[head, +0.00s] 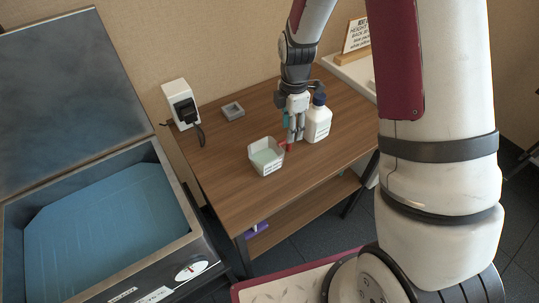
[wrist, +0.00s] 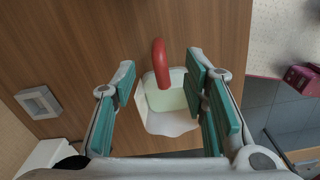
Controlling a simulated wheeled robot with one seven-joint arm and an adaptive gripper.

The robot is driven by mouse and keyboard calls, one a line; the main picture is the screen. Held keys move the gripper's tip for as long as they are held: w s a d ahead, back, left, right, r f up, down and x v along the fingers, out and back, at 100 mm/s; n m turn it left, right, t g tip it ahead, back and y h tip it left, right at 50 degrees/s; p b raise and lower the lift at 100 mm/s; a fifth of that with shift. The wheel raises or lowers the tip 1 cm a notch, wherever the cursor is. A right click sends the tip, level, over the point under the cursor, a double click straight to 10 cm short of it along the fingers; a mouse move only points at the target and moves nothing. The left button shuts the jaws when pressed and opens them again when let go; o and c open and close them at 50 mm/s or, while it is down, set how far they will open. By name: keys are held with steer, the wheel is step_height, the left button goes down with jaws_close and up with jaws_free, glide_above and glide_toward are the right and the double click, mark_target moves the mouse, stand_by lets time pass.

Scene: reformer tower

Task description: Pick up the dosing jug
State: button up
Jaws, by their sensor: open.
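The dosing jug (head: 263,156) is a small white open vessel with pale green contents, standing upright on the wooden table. In the wrist view the jug (wrist: 168,122) lies between and beyond my fingers, with its red handle (wrist: 160,60) pointing up the picture. My gripper (head: 292,143) is open and empty above the table, close to the handle side of the jug. In the wrist view my gripper (wrist: 165,95) shows teal finger pads spread on either side of the jug. I cannot tell whether a pad touches it.
A white bottle with a dark blue cap (head: 318,122) stands just right of my gripper. A small grey square dish (head: 232,111) and a white device with a black plug (head: 183,104) are at the back left. An open blue-lined basin (head: 110,225) is left of the table.

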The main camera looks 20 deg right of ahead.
mark_target(271, 154)
steer(key=shift+f, duration=3.55)
jaws_close()
